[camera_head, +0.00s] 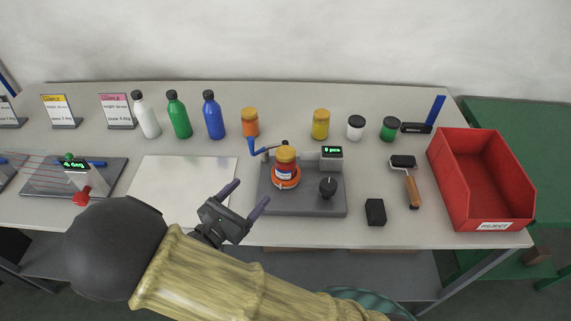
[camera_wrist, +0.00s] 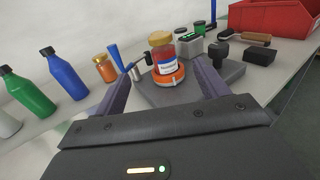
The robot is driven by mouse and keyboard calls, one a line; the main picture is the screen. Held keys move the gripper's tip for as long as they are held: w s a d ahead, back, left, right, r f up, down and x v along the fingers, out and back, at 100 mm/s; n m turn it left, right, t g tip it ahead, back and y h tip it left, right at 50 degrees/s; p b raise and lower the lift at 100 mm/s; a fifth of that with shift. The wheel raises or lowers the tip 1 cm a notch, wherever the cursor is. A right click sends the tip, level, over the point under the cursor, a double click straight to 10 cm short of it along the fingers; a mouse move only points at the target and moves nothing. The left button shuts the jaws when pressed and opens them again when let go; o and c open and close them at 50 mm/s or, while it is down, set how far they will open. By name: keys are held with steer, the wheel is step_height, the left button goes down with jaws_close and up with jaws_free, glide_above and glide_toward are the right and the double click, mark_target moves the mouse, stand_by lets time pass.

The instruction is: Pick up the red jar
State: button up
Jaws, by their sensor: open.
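The red jar (camera_head: 286,164) has a gold lid and a white and blue label. It stands upright on an orange round seat (camera_head: 287,182) on a grey labelling machine (camera_head: 300,201). It also shows in the wrist view (camera_wrist: 164,57), ahead of the gap between my fingers. My gripper (camera_head: 247,197) is open and empty, left of and nearer than the jar in the head view, apart from it. Its two fingers also show in the wrist view (camera_wrist: 162,88).
A blue lever (camera_head: 252,146) rises at the machine's left, and a display (camera_head: 332,152) and black knob (camera_head: 327,187) stand at its right. Bottles and other jars line the back. A black block (camera_head: 375,211), roller (camera_head: 408,178) and red bin (camera_head: 480,180) lie right. A white sheet (camera_head: 180,185) is clear.

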mark_target(280, 160)
steer(key=p+x, duration=0.1)
steer(key=x, duration=1)
steer(key=shift+w+d+p, duration=0.1)
steer(key=shift+d+p, duration=0.05)
steer(key=shift+p, duration=0.15)
steer(key=shift+p+x, duration=0.7)
steer(key=shift+x, duration=1.95)
steer(key=c, duration=1.3)
steer(key=shift+r, duration=0.15)
steer(key=shift+c, duration=0.2)
step_height(280, 160, up, 10)
steer(key=shift+f, duration=0.1)
